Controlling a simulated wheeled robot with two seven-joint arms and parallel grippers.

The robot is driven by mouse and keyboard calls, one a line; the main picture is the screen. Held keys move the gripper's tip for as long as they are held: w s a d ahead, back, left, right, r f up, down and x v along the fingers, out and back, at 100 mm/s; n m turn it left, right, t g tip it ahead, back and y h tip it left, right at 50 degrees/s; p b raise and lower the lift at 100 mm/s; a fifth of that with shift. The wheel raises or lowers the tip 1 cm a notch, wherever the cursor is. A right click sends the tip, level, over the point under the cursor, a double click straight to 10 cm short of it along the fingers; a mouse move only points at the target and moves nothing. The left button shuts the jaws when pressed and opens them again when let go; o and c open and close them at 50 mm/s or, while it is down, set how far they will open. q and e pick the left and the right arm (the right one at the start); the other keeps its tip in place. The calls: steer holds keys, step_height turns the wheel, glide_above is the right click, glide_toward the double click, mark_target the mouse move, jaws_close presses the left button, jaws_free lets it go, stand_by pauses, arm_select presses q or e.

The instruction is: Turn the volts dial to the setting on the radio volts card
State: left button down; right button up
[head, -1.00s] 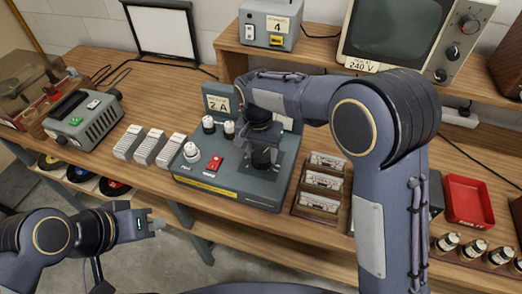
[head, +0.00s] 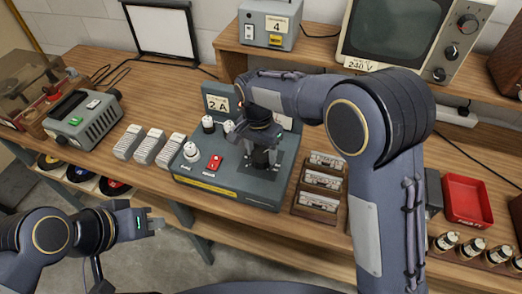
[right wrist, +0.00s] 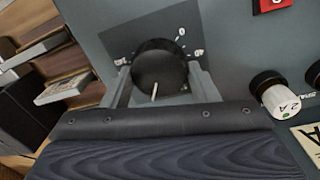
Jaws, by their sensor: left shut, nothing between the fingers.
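The volts dial (right wrist: 158,68) is a round black knob with a white pointer line, on the grey power unit (head: 190,180). My right gripper (right wrist: 160,80) has its fingers on opposite sides of the knob and appears shut on it. In the head view, my right gripper (head: 262,157) hides most of the dial. Pale scale marks show around the knob, partly hidden. A card reading 240 V (head: 362,65), its small upper line unclear, is below the screen of the grey set (head: 395,30). My left gripper (head: 155,225) is shut and empty, in front of the bench.
Several white ribbed blocks (head: 147,148) stand left. A red tray (head: 467,200) lies right.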

mark_target(259, 152)
steer(key=o, duration=0.4)
steer(key=r, duration=0.7)
steer(key=shift+w+a+r, duration=0.15)
steer(key=shift+a+r, duration=0.15)
steer(key=shift+r, duration=0.1)
